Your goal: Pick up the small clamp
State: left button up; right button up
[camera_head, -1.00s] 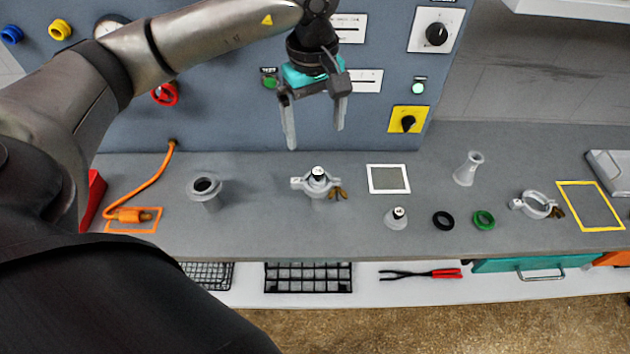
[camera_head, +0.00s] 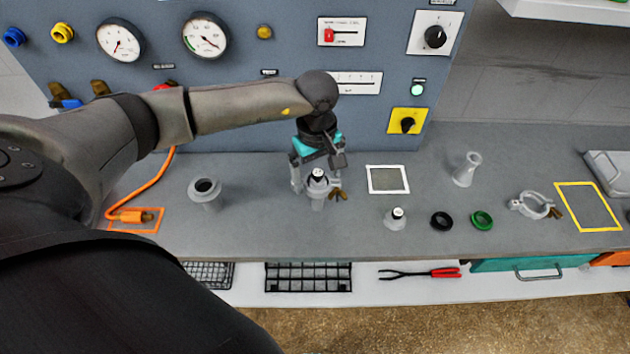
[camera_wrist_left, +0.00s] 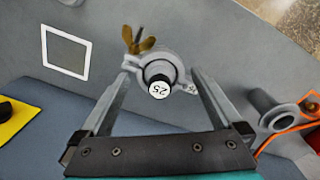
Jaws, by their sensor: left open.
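A small silver clamp with a brass wing nut sits around a fitting on the bench; the clamp (camera_head: 327,189) shows in the head view and the clamp (camera_wrist_left: 142,65) also in the left wrist view. A black-and-white cap marked 25 (camera_wrist_left: 158,88) stands up in its middle. My left gripper (camera_head: 316,187) is open, pointing down, with its fingers on either side of the clamp. In the left wrist view the fingertips (camera_wrist_left: 160,70) flank it, and I cannot tell whether they touch it. A larger open clamp (camera_head: 535,205) lies at the right. My right gripper is not in view.
A flanged pipe stub (camera_head: 205,191) stands to the left, near an orange cable (camera_head: 150,185). A white-framed square (camera_head: 388,179), a small capped fitting (camera_head: 395,219), a black ring (camera_head: 441,221) and a green ring (camera_head: 482,220) lie to the right. The furnace panel (camera_head: 250,90) rises behind.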

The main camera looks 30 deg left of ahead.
pick_arm(q)
jog(key=shift+f, duration=0.55)
jog(key=c, duration=1.2)
jog(key=shift+r, duration=0.1)
jog(key=shift+c, duration=0.4)
jog(key=shift+r, duration=0.1)
